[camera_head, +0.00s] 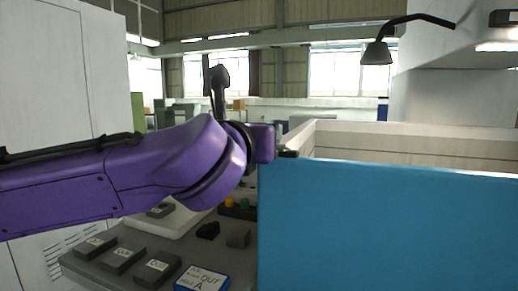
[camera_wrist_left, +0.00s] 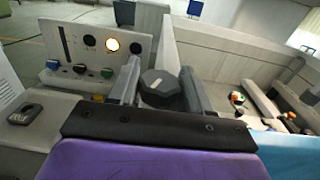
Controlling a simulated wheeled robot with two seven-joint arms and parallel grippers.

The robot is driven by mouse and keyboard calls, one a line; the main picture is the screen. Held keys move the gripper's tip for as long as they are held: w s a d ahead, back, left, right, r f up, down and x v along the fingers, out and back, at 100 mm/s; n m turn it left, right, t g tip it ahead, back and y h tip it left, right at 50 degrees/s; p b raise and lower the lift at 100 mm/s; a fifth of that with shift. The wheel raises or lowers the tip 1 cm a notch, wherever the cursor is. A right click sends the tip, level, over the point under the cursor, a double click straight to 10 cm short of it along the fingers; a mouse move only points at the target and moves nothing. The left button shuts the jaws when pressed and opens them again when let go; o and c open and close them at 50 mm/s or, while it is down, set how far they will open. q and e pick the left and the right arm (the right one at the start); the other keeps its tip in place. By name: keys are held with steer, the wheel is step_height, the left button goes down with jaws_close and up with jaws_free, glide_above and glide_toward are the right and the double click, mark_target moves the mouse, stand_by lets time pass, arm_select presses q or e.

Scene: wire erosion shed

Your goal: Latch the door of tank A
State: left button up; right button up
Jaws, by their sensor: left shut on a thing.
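The tank's blue door (camera_head: 390,225) fills the lower right of the head view, upright, with the pale tank wall (camera_head: 410,143) behind it. Its blue edge also shows at the lower right of the wrist view (camera_wrist_left: 288,145). My left gripper (camera_head: 287,154) is at the door's top left corner. In the wrist view its two grey fingers (camera_wrist_left: 160,86) are shut on a dark round knob (camera_wrist_left: 158,83) with a pale mark on top. The latch's engagement is hidden by the gripper. My right gripper is in neither view.
A grey bench at the left carries labelled blocks (camera_head: 122,257) and a blue-framed card (camera_head: 202,279) marked "OUT A". A control panel (camera_wrist_left: 90,45) with a lit orange button stands beside the tank. A lamp (camera_head: 377,53) hangs above. Fixtures and small parts lie inside the tank.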

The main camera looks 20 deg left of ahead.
arm_select(q)
steer(key=shift+f+n+y+b, duration=0.2)
steer(key=shift+n+y+b, duration=0.15)
steer(key=shift+y, duration=0.45)
steer(key=shift+n, duration=0.25)
steer(key=o, duration=0.9)
steer(key=shift+w, duration=0.15)
steer(key=shift+o, duration=0.2)
steer(key=shift+r, duration=0.1)
steer(key=s+d+b, duration=0.1)
steer(key=s, duration=0.9)
steer(key=shift+s, duration=0.25)
steer(key=shift+d, duration=0.1)
